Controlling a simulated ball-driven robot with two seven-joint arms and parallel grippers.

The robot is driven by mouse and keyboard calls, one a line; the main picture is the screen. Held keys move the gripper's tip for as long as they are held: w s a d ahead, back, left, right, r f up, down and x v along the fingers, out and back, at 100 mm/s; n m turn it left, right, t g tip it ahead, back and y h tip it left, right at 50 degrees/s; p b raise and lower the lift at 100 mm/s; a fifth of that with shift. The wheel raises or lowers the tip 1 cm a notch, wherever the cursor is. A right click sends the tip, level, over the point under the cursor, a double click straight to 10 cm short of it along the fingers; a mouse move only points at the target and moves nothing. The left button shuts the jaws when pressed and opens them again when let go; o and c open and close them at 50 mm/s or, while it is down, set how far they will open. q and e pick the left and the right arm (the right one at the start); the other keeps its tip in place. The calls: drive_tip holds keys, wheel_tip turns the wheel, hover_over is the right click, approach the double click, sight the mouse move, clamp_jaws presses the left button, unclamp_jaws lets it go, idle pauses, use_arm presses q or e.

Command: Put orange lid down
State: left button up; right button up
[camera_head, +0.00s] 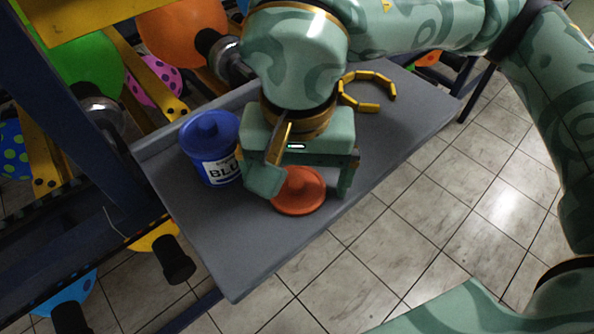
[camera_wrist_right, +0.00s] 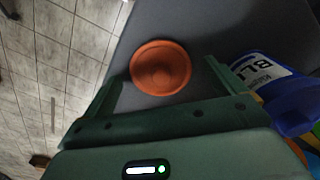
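The orange lid (camera_head: 300,191) lies on the grey table (camera_head: 235,265), near its front edge. It is round with a raised middle knob. My right gripper (camera_head: 306,182) is over the table with its fingers spread apart around the lid's place. In the right wrist view the lid (camera_wrist_right: 160,67) sits between and beyond the two open fingers, with a visible gap to each. A blue tub (camera_head: 211,150) with a blue lid and a white label stands to the left of the gripper, close to one finger. My left gripper is not in view.
A yellow curved piece (camera_head: 369,91) lies at the table's back right. A rack with balloons, including an orange one (camera_head: 180,35) and a green one (camera_head: 85,60), stands behind and left. The table is clear at the front left. Tiled floor lies in front.

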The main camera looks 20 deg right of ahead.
sight(298, 184)
drive_tip(key=shift+r, duration=0.3)
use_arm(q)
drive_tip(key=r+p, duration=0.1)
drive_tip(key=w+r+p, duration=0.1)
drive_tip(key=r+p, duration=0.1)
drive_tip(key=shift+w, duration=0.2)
use_arm(e)
wheel_tip(298, 184, up, 12)
drive_tip(key=shift+f, duration=0.15)
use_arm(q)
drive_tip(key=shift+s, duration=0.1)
